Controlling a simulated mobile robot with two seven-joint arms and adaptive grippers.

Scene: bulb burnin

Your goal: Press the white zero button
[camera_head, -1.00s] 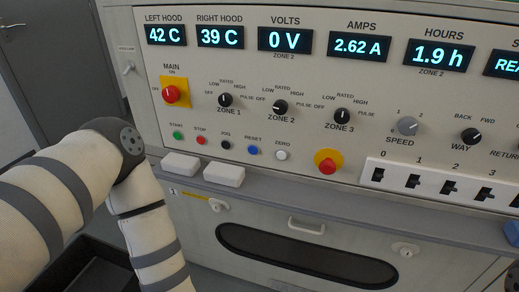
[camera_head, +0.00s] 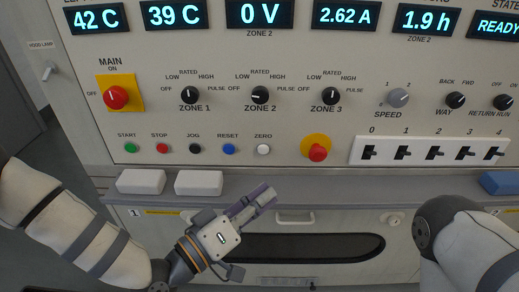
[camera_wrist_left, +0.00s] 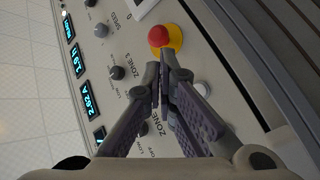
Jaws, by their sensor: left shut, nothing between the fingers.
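The white zero button (camera_head: 263,149) is at the right end of the row of small buttons on the panel, under the label ZERO. In the left wrist view, a round white button (camera_wrist_left: 203,88) shows just right of the fingers. My left gripper (camera_head: 268,194) is shut and empty. In the head view its fingertips show below the zero button, in front of the ledge and apart from the button. The wrist view shows its fingers (camera_wrist_left: 162,78) close together. Of my right arm only a link shows; its gripper is out of view.
The blue reset button (camera_head: 229,149) is left of the zero button. The red mushroom button (camera_head: 317,153) on its yellow plate is to the right. White blocks (camera_head: 199,183) lie on the ledge (camera_head: 350,186) below. The slotted switch strip (camera_head: 419,151) is further right.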

